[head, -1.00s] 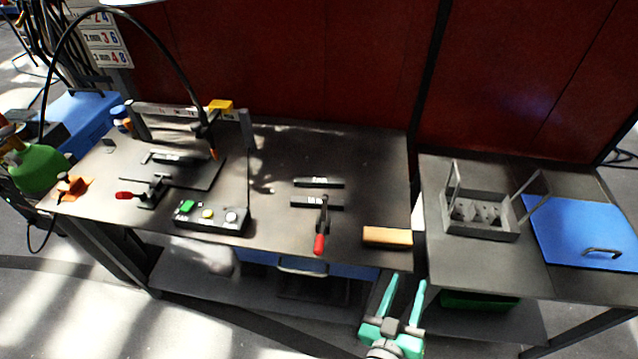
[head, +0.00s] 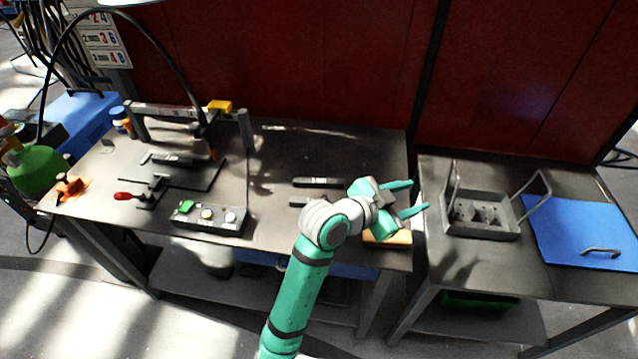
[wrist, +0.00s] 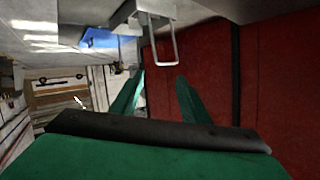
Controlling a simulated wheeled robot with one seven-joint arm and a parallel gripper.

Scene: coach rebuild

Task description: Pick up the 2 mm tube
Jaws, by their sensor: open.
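Two dark tubes with small pale labels lie on the main table in the head view: the far one (head: 318,182) shows whole, the near one (head: 298,202) is partly hidden by my arm. Another dark piece (head: 172,159) lies on the plate at the left. The labels are too small to read, so I cannot tell which is the 2 mm tube. My gripper (head: 419,196) is open and empty, to the right of the tubes over the table's right edge, pointing right. Its fingers also show in the wrist view (wrist: 161,78), with no tube between them.
A grey basket with raised handles (head: 480,222) and a blue lid (head: 585,232) are on the right table. A wooden block (head: 388,241) lies under my gripper, partly covered. A button box (head: 210,217) and a red-handled clamp (head: 140,195) are at the left. A red wall stands behind.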

